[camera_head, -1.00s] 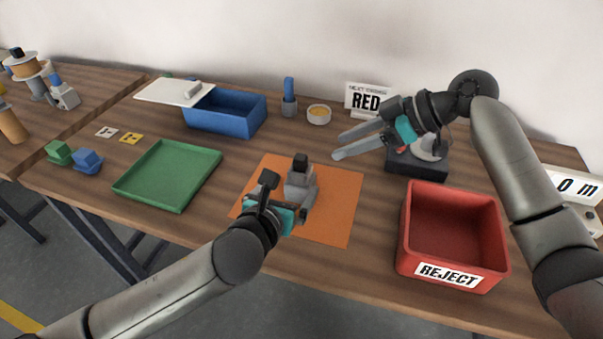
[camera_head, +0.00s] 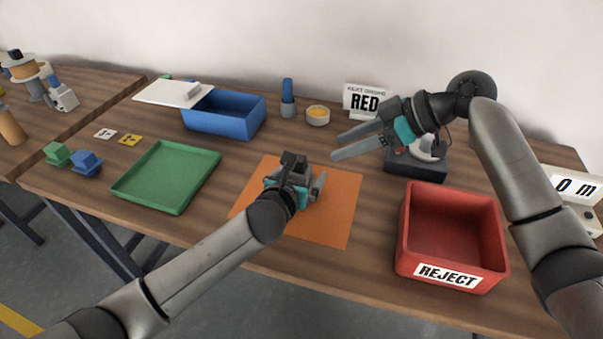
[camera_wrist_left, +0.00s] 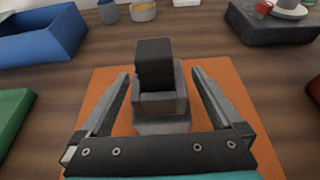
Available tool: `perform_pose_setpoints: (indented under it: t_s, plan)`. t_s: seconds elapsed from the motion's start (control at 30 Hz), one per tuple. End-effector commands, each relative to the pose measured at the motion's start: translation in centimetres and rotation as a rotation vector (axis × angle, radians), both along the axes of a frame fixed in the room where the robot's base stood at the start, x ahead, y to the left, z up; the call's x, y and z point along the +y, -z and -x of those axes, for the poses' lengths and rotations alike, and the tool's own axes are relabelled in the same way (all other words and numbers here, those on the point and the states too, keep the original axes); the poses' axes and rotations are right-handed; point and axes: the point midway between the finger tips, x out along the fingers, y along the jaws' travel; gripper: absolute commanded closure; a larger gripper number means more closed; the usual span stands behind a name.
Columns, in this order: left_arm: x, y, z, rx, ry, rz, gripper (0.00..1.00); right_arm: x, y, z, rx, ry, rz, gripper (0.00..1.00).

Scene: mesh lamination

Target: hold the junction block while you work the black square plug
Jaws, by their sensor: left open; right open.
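The grey junction block (camera_wrist_left: 159,105) stands on the orange mat (camera_head: 340,205), with the black square plug (camera_wrist_left: 153,62) upright at its top. In the left wrist view my left gripper (camera_wrist_left: 160,82) is open, with one finger on each side of the block and a gap at both sides. In the head view my left gripper (camera_head: 298,180) and wrist hide most of the block and plug. My right gripper (camera_head: 335,148) is open and empty, above the table to the right of and behind the mat.
A red REJECT bin (camera_head: 453,195) stands right of the mat and a green tray (camera_head: 165,202) left of it. Behind are a blue box (camera_head: 225,125) with a white lid (camera_head: 172,93), a small bowl (camera_head: 318,116) and a dark-based device (camera_head: 415,166) near my right gripper.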

Motion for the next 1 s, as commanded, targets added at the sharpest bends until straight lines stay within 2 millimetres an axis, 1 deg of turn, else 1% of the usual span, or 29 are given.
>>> perform_pose_setpoints:
  t_s: [0.2, 1.0]
  plan:
    - [0.00, -0.01, -0.01, 0.000, 0.000, 0.000, 0.00, 0.01, -0.01, 0.00, 0.000, 0.000, 0.000, 0.50]
    - [0.02, 0.04, 0.03, 0.001, 0.000, -0.001, 0.90, 0.00, 0.00, 0.00, 0.000, 0.000, 0.000, 0.50]
